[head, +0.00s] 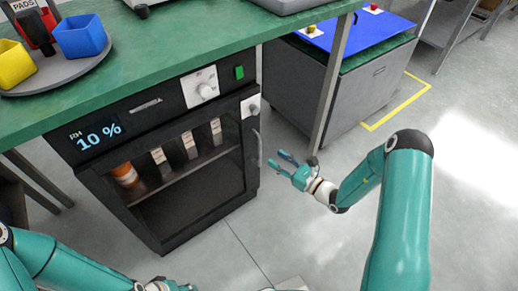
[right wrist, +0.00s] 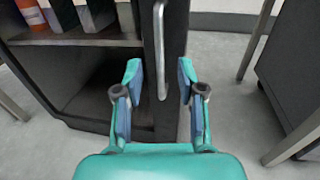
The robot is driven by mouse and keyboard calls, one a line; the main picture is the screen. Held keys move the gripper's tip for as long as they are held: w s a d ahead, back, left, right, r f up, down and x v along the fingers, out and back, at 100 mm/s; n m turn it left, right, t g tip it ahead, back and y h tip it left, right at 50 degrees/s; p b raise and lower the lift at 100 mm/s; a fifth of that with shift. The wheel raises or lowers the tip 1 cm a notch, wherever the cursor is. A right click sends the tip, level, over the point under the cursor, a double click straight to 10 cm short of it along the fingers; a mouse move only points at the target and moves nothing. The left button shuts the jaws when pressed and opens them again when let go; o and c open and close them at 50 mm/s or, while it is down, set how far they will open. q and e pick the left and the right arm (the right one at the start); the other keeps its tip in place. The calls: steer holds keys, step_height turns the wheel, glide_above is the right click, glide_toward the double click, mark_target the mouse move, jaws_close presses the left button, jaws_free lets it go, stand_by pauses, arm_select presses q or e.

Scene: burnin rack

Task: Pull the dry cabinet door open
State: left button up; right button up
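The dry cabinet (head: 165,240) is a dark box under the green bench, with a display reading 10 %. Its glass-fronted door looks shut, and a shelf with an orange-and-white jar and several packets shows behind it. The pale vertical door handle (head: 257,146) is at the door's right edge. My right gripper (head: 282,161) is open and empty, to the right of the handle and apart from it. In the right wrist view the handle (right wrist: 160,60) is ahead, in line with the gap between the fingers. Only a bit of my left gripper (head: 178,287) shows at the bottom edge; its fingers are hidden.
The green bench top (head: 190,42) overhangs the cabinet, and a bench leg (head: 328,100) stands to its right. A grey cabinet with a blue top (head: 352,32) is behind at the right. The floor in front and to the right is clear.

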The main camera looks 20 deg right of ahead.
steer(key=b+x, duration=0.1)
steer(key=x, duration=0.7)
steer(key=shift+w+a, duration=0.15)
steer(key=shift+w, duration=0.1)
jaws_close()
